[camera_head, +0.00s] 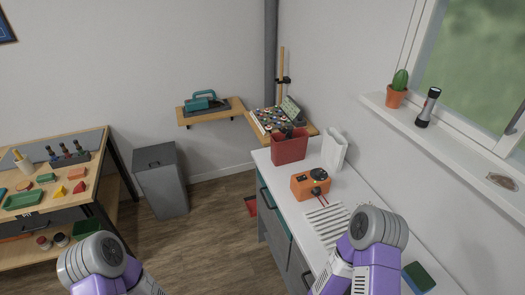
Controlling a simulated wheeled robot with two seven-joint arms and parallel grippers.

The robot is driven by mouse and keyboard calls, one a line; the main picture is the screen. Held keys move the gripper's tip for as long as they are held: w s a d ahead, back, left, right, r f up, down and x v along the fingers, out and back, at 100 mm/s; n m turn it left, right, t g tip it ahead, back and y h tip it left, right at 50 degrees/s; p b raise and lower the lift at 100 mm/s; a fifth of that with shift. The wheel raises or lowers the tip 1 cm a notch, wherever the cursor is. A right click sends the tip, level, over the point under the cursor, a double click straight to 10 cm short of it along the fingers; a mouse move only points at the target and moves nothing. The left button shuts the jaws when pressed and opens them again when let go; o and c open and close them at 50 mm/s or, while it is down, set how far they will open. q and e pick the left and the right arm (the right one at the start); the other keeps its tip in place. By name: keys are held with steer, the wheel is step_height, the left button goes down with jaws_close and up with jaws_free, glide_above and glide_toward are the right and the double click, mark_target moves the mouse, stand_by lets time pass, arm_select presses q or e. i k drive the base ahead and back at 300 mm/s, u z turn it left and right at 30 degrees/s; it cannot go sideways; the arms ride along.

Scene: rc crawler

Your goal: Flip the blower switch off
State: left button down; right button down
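No part clearly labelled as a blower switch shows. A teal device with a loop handle (205,100) sits on the wooden wall shelf at the back; it may be the blower, but I cannot make out a switch on it. Purple and white links of both my arms show at the bottom edge, left and right. Neither gripper's fingers show, and both are far from the teal device.
On the white counter (275,173) are a red bin (289,147), a white holder (334,150) and a slotted vent (328,217). A grey bin (161,180) stands on the floor. A workbench (97,183) with coloured blocks is at left.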

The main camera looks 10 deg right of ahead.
mark_target(300, 179)
steer(key=u, duration=0.2)
steer(key=i, duration=0.9)
steer(key=u, duration=0.05)
